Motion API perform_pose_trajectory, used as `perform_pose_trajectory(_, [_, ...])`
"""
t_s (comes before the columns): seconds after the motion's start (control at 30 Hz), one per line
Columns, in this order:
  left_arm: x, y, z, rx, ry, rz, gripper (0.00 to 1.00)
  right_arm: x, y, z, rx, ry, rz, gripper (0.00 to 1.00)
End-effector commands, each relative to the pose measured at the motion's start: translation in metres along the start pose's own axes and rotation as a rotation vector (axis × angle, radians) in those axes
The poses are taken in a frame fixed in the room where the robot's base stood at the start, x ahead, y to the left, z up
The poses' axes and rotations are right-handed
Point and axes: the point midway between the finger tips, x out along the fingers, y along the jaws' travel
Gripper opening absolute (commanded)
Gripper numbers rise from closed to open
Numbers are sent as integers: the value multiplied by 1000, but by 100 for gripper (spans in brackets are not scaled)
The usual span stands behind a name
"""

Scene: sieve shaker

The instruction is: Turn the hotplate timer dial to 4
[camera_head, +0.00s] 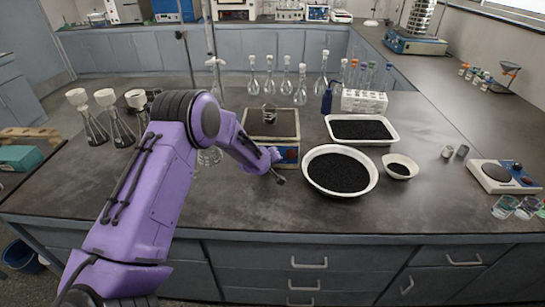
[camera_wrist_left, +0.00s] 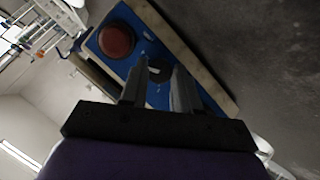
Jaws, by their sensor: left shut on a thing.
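The hotplate (camera_head: 271,123) stands on the bench in the head view, with a small glass beaker (camera_head: 269,113) on its top plate. Its blue front panel (camera_head: 292,155) faces me, partly hidden by my left arm. In the left wrist view the blue panel (camera_wrist_left: 158,97) is tilted and carries a round red knob (camera_wrist_left: 117,41) and a dark dial (camera_wrist_left: 160,70). My left gripper (camera_wrist_left: 157,74) is shut on the dark dial, a finger on each side. In the head view the left gripper (camera_head: 276,170) is at the hotplate's front. The dial's number marks are too small to read.
A round white bowl of black grains (camera_head: 340,199) stands close right of the gripper. A white tray (camera_head: 361,143) and a small dish (camera_head: 400,167) lie further right. Stoppered flasks (camera_head: 121,132) stand left of my arm.

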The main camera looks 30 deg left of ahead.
Motion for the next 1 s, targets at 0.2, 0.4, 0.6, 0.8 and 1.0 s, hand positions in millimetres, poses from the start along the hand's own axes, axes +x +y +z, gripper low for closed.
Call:
perform_pose_trajectory(0.2, [-1,4,-2,179,-4,-70,0,-10,1,-4,0,0,0,43])
perform_pose_trajectory(0.4, [0,5,-1,309,-8,-123,0,-12,1,-5,0,0,0,43])
perform_pose_trajectory(0.6, [0,5,0,395,-12,-160,0,-13,1,-5,0,0,0,43])
perform_pose_trajectory(0.8, [0,5,-1,438,-13,-178,0,-13,1,-5,0,0,0,43])
perform_pose_trajectory(1.0, [0,5,-1,452,-13,-184,0,-13,1,-6,0,0,0,43])
